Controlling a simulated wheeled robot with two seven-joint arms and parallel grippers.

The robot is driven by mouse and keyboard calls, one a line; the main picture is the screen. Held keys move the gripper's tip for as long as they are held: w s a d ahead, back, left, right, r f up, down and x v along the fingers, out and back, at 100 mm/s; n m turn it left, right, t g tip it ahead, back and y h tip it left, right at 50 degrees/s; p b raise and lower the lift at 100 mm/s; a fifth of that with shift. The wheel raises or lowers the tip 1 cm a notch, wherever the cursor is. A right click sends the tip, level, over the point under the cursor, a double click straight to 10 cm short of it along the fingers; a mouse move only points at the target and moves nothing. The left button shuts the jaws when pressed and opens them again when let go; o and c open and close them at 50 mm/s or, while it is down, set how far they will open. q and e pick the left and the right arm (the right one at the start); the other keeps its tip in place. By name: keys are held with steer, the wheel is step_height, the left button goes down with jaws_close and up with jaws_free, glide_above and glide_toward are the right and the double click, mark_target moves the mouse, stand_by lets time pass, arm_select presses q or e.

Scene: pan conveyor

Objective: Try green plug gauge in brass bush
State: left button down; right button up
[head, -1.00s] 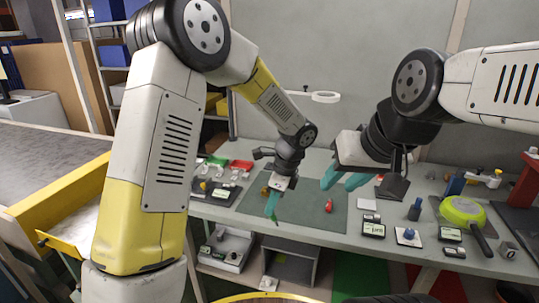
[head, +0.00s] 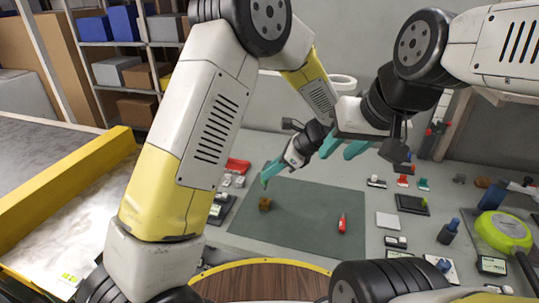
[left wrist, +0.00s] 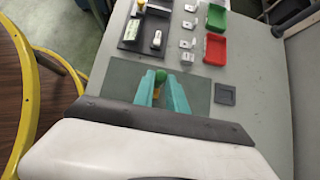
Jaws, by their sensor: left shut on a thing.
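The brass bush (head: 265,205) stands on the dark green mat (head: 300,232), near its left part. My left gripper (head: 267,176) is just above and behind the bush in the head view, apart from it in the picture. It is shut on the green plug gauge (head: 264,184), whose green end also shows between the fingertips in the left wrist view (left wrist: 160,76). A yellowish patch (left wrist: 157,93) shows between the fingers there; I cannot tell what it is. My right gripper (head: 342,148) is open and empty, raised above the back of the bench.
Right of the mat are a white plate (head: 388,220), a dark blue peg (head: 448,231) and a green round gauge (head: 502,231). Red (left wrist: 215,49) and green (left wrist: 217,18) trays lie beyond the mat. The mat's middle is clear.

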arm_select(q)
steer(key=shift+f, duration=2.3)
steer(key=shift+f, duration=0.15)
stand_by(0.6)
step_height(320, 180, up, 6)
stand_by(1.3)
steer(key=shift+s, duration=0.1)
